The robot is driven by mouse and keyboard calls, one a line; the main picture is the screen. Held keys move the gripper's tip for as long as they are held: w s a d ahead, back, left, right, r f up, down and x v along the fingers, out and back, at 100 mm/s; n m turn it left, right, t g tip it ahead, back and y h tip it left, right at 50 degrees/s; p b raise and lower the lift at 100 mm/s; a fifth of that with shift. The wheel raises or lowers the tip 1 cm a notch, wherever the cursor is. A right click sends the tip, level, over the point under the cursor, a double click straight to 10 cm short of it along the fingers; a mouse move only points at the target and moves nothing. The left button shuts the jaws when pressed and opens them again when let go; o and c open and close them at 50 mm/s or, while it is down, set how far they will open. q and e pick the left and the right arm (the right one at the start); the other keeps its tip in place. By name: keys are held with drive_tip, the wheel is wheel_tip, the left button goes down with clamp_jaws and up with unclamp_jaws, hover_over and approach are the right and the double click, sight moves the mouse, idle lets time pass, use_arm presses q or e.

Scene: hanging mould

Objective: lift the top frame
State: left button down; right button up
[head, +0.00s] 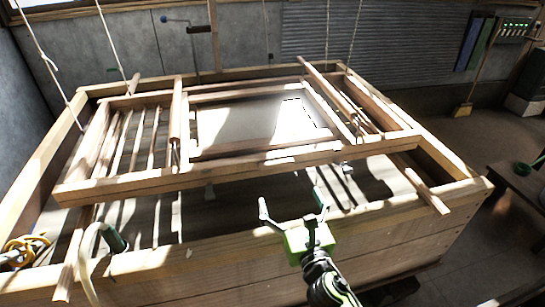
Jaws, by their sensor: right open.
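A wide wooden frame (240,172) lies level over a large wooden vat, with slats at both its sides. A smaller inner wooden frame (262,148) surrounds a pale, sunlit sheet (245,122) in its middle. I cannot tell whether the inner frame is a separate piece resting on top. My right gripper (293,199) is open and empty. Its fingers point away from me, above the near side of the vat and short of the wide frame's front rail, apart from it. My left gripper is not in view.
The vat's near wall (300,250) runs below my right gripper. Ropes (110,45) hang at left and right. A pale hose (85,255) and a yellow coil (25,245) are at the near left. A dark table (520,185) stands at right, with floor between.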

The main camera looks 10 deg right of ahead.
approach(277, 165)
drive_tip(key=w, duration=0.3)
drive_tip(key=w+p, duration=0.1)
drive_tip(key=w, duration=0.2)
drive_tip(key=shift+w+f, duration=0.15)
drive_tip(key=shift+f, duration=0.05)
drive_tip(key=w, duration=0.3)
drive_tip(key=shift+a, duration=0.1)
drive_tip(key=shift+w, duration=0.45)
drive_tip(key=c, duration=1.6)
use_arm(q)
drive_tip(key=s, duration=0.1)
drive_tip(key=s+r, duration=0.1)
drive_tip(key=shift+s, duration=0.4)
use_arm(e)
drive_tip(key=shift+r, duration=0.15)
